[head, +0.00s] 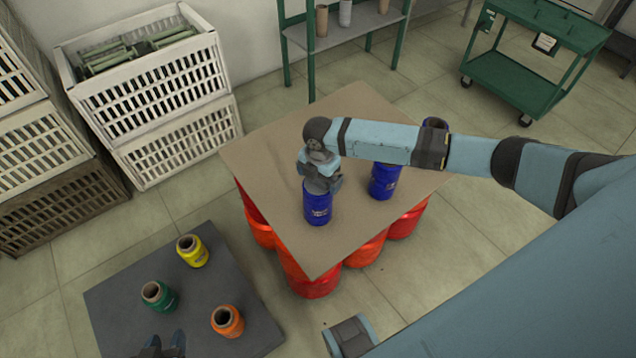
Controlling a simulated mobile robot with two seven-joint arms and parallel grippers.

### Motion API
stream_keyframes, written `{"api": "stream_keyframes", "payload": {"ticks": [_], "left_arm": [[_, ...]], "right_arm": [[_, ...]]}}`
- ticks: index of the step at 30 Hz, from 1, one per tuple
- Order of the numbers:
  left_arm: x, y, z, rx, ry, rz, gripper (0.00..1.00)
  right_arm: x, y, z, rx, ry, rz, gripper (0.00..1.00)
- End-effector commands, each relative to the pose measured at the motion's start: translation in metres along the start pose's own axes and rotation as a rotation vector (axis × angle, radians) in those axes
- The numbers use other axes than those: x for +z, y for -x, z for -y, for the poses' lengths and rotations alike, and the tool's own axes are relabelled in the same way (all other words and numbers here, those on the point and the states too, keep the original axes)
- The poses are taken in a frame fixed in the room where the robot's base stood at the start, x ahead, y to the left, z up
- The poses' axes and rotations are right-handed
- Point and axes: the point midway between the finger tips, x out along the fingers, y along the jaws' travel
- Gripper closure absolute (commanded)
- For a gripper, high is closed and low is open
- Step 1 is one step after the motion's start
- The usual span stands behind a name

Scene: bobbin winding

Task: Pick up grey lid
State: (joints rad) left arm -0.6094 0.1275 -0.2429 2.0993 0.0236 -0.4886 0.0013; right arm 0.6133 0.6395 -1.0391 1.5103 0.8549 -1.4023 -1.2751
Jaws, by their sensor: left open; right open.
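I cannot make out a separate grey lid for certain. A flat dark grey panel (120,284) lies low at the lower left, with spools standing on it. My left gripper (164,346) shows at the bottom edge above this panel, its two dark fingertips apart and nothing visible between them. My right gripper (320,183) points down at the top of a blue spool (318,208) on the tan board (270,165). It is open, and it hides the spool's top. I cannot tell whether it touches the spool.
Yellow (193,252), green (160,297) and orange (228,321) spools stand on the panel. Another blue spool (384,182) stands under my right arm. Red and orange drums (310,280) support the board. White crates (165,110) stand left; a green cart (515,80) stands back right.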

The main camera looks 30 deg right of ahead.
Motion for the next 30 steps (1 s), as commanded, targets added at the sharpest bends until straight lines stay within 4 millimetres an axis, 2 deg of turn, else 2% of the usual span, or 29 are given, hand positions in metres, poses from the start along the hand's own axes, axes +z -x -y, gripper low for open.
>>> {"api": "stream_keyframes", "payload": {"ticks": [7, 12, 13, 25, 30], "left_arm": [[-0.001, 0.001, 0.000, 0.000, -0.002, -0.002, 0.57], [-0.001, 0.000, 0.000, 0.000, -0.001, -0.001, 0.57], [-0.001, 0.000, 0.000, 0.001, -0.001, -0.001, 0.57], [0.000, 0.000, 0.000, 0.001, -0.001, 0.001, 0.57], [-0.002, 0.002, -0.001, 0.001, 0.001, 0.003, 0.57]], "right_arm": [[0.000, -0.003, 0.000, 0.001, 0.000, 0.001, 0.00], [0.000, -0.003, 0.000, 0.001, 0.000, 0.001, 0.39], [0.000, -0.003, 0.000, 0.001, 0.000, 0.001, 0.43], [0.001, -0.001, 0.000, 0.001, 0.000, 0.001, 0.43], [0.000, 0.013, 0.000, 0.002, 0.001, 0.000, 0.43]]}}
